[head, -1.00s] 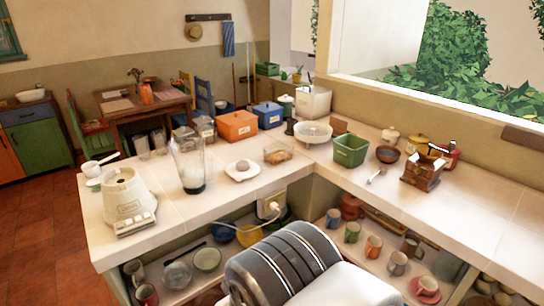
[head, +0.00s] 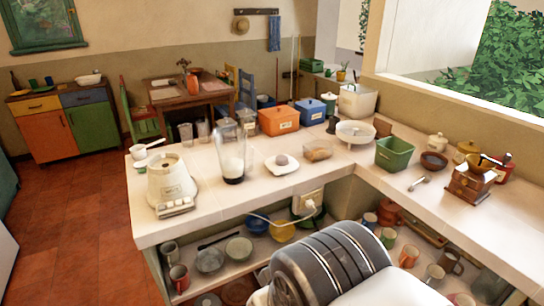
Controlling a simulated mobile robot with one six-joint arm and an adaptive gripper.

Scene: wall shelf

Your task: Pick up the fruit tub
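A small clear tub with orange-brown contents (head: 318,150) sits on the white tiled counter, just right of a white plate with a round item (head: 282,164). It looks like the fruit tub, but it is too small to make out its contents. My gripper is not in view; only a dark striped part of my own body shows at the bottom middle, well in front of the tub.
A blender (head: 231,160) and its cream base (head: 170,183) stand left of the plate. A green bin (head: 394,153), a white scale-like dish (head: 355,131) and a coffee grinder (head: 470,182) stand right. Mugs and bowls fill the shelf below. Bare counter lies before the tub.

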